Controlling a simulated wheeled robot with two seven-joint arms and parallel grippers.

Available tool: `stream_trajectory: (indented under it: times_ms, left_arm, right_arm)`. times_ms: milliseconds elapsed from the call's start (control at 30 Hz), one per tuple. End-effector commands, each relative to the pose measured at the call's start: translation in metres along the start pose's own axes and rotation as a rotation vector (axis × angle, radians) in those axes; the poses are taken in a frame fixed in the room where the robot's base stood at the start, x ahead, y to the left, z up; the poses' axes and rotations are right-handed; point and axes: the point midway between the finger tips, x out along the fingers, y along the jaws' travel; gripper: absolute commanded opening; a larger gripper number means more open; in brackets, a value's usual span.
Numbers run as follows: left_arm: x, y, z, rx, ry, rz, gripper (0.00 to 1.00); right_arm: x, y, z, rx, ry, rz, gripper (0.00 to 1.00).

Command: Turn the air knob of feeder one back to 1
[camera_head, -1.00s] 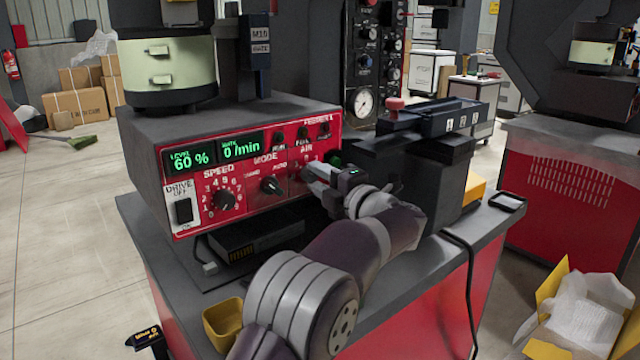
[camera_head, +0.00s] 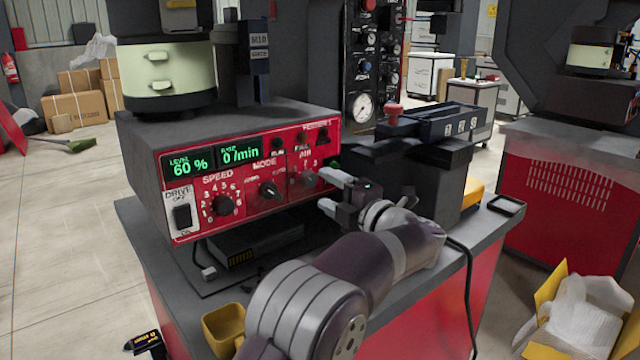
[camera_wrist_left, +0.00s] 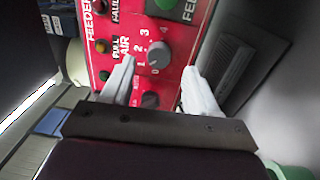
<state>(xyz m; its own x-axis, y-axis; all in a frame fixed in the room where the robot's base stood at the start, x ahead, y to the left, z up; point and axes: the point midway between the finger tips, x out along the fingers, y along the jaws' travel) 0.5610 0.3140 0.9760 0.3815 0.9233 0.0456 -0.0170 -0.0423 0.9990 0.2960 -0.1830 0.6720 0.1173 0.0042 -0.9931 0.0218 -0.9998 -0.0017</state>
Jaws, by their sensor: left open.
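The feeder one control box (camera_head: 150,168) has a red front panel with an AIR dial at its right side. The dark air knob (camera_wrist_left: 160,53) shows in the wrist view between and beyond my fingertips, with the marks 0 to 4 around it. I cannot tell for sure which mark its pointer meets. In the head view the air knob (camera_head: 310,180) is small, just left of the fingers. My left gripper (camera_head: 326,190) is open and empty, a short way off the panel; its two pale fingers also show in the wrist view (camera_wrist_left: 158,78). My right gripper is not in view.
The mode knob (camera_head: 270,189) and speed knob (camera_head: 223,205) sit left of the air dial. A dark linear track unit (camera_head: 435,122) stands close to the right of my gripper. A yellow bin (camera_head: 222,326) is at the bench's front edge.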

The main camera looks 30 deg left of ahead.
Motion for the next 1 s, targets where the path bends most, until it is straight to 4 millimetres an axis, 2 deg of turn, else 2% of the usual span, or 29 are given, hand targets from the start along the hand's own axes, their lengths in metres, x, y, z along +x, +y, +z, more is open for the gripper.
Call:
stream_trajectory:
  times_ms: [33, 200, 300, 400, 1000]
  left_arm:
    - [-0.015, 0.003, 0.001, 0.002, -0.006, 0.0, 0.59]
    - [-0.059, 0.002, 0.001, 0.002, -0.005, 0.0, 0.59]
    - [-0.077, 0.001, 0.001, 0.0, -0.004, -0.001, 0.59]
    - [-0.086, 0.0, 0.0, 0.0, -0.002, 0.0, 0.59]
    - [-0.089, 0.0, 0.0, 0.0, -0.001, 0.0, 0.59]
  right_arm:
    - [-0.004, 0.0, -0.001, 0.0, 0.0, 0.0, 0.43]
    - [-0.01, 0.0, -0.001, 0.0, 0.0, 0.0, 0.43]
    - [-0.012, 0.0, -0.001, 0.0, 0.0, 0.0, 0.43]
    - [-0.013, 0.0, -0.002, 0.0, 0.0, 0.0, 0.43]
    - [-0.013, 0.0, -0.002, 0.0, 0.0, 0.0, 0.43]
